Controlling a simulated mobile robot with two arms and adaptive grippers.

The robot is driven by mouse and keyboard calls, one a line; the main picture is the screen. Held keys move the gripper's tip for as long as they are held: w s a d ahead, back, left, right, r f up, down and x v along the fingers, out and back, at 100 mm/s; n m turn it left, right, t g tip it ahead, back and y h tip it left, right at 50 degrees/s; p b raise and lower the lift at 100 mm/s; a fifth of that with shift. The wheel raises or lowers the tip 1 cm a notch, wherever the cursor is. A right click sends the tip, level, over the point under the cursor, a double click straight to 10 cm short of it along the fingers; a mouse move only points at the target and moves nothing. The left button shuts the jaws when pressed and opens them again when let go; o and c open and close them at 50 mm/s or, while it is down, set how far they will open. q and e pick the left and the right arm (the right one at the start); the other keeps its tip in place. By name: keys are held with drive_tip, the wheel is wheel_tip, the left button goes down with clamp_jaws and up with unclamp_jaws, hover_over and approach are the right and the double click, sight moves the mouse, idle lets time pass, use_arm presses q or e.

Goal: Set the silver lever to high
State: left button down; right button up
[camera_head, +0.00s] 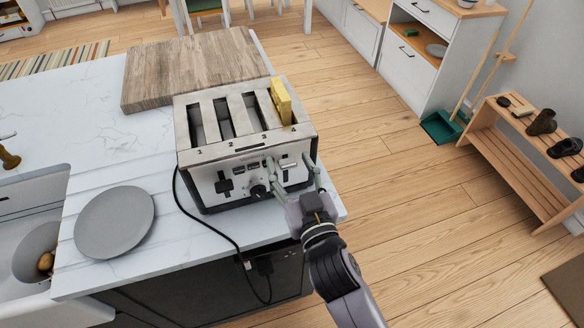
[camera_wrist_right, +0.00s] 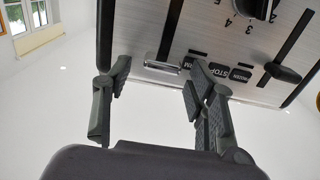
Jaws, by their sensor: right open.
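The silver lever (camera_wrist_right: 163,64) shows in the wrist view near the button row, at the end of its dark slot nearest the buttons. In that view it lies between the fingers of my open right gripper (camera_wrist_right: 158,90), with no clear contact. In the head view my right gripper (camera_head: 295,180) is at the right part of the toaster front and partly hides the lever area. The silver toaster (camera_head: 250,150) stands on the counter with a yellow bread slice (camera_head: 282,101) sticking up from the rightmost slot. A black lever (camera_head: 223,187) and a knob (camera_head: 258,191) are on its front.
A wooden board (camera_head: 190,70) lies behind the toaster. A grey plate (camera_head: 114,221) lies left of it, and a black cord (camera_head: 205,228) runs over the counter edge. The sink (camera_head: 25,240) is at far left.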

drive_tip(key=v, duration=1.2)
idle(0.3)
drive_tip(key=s+d+f+g+h, duration=0.1)
drive_tip(key=s+f+g, duration=0.15)
drive_tip(key=f, duration=0.95)
drive_tip(key=s+d+f+n+g+b, duration=0.1)
drive_tip(key=f+g, duration=0.2)
drive_tip(key=f, duration=1)
drive_tip(key=s+d+f+g+h, duration=0.1)
drive_tip(key=f+g, duration=0.1)
drive_tip(key=f, duration=1)
drive_tip(key=s+d+f+g+h, duration=0.1)
drive_tip(key=s+d+f, duration=0.15)
drive_tip(key=f, duration=0.25)
drive_tip(key=s+d+f+g+b, duration=0.1)
drive_tip(key=s+d+f+g, duration=0.15)
drive_tip(key=f, duration=0.25)
drive_tip(key=s+d+f+h, duration=0.1)
drive_tip(key=s+d+f, duration=0.1)
drive_tip(key=s+f, duration=0.25)
drive_tip(key=s+d+f+m+g, duration=0.1)
drive_tip(key=s+d+f+g, duration=0.1)
drive_tip(key=s+d+f, duration=0.3)
drive_tip(key=s+d+f+m+g+h, duration=0.1)
drive_tip(key=s+d+f+g, duration=0.2)
drive_tip(key=s, duration=0.5)
wheel_tip(320, 180, down, 3)
drive_tip(key=shift+s+d+r+h+b, duration=0.3)
drive_tip(key=shift+s+d+b, duration=0.1)
drive_tip(key=shift+d, duration=0.5)
